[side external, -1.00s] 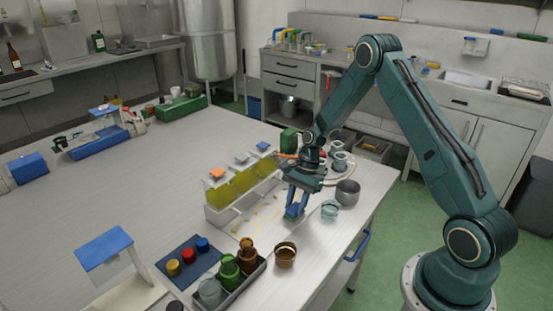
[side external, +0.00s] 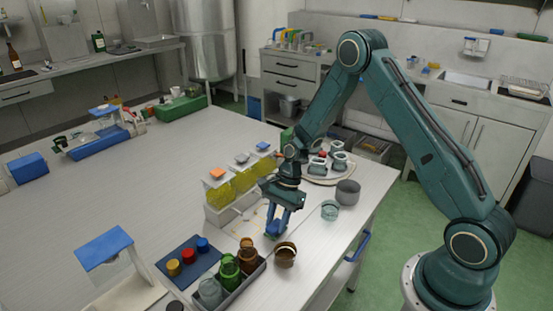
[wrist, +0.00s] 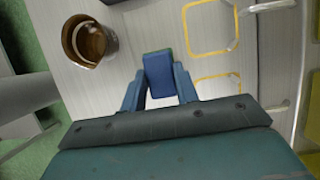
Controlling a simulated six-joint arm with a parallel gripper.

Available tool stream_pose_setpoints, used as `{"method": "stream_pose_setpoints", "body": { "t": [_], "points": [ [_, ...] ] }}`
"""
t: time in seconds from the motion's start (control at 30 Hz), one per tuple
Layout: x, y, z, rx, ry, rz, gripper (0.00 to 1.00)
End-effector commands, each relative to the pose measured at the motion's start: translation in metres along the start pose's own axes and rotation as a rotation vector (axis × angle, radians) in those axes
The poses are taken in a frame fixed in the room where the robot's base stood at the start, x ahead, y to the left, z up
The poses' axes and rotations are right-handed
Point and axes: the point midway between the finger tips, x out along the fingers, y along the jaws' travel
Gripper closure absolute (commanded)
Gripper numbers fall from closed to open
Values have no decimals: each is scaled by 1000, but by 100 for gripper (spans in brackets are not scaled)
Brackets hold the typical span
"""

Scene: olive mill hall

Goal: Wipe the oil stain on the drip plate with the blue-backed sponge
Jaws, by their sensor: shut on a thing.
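My gripper (side external: 277,224) is shut on the blue-backed sponge (side external: 274,234), held low over the bench beside the oil rack. In the wrist view the sponge's blue back (wrist: 157,75) shows between the two fingers, with a thin green edge at its far end. I cannot tell whether its underside touches the surface. Pale ground with yellow rounded outlines (wrist: 187,28) lies right of the sponge in the wrist view. The drip plate's borders are not clear, and I cannot make out the oil stain for sure; the gripper and sponge cover part of this area.
A brown cup (side external: 286,256) stands close to the sponge. A glass bowl (side external: 330,210) and grey pot (side external: 348,192) stand to the right. A tray of jars (side external: 258,272) is in front; the rack of yellow oil (side external: 216,215) is behind left. The bench's left middle is clear.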

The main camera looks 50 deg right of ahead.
Motion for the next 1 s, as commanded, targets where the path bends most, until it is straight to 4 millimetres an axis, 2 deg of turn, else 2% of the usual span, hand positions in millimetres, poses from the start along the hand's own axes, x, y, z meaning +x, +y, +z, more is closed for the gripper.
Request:
{"method": "stream_pose_setpoints", "body": {
  "t": [0.07, 1.0],
  "points": [
    [3, 1, 8, -2, -1, 3, 91],
    [-31, 0, -76, 3, 0, 0, 91]
  ]
}}
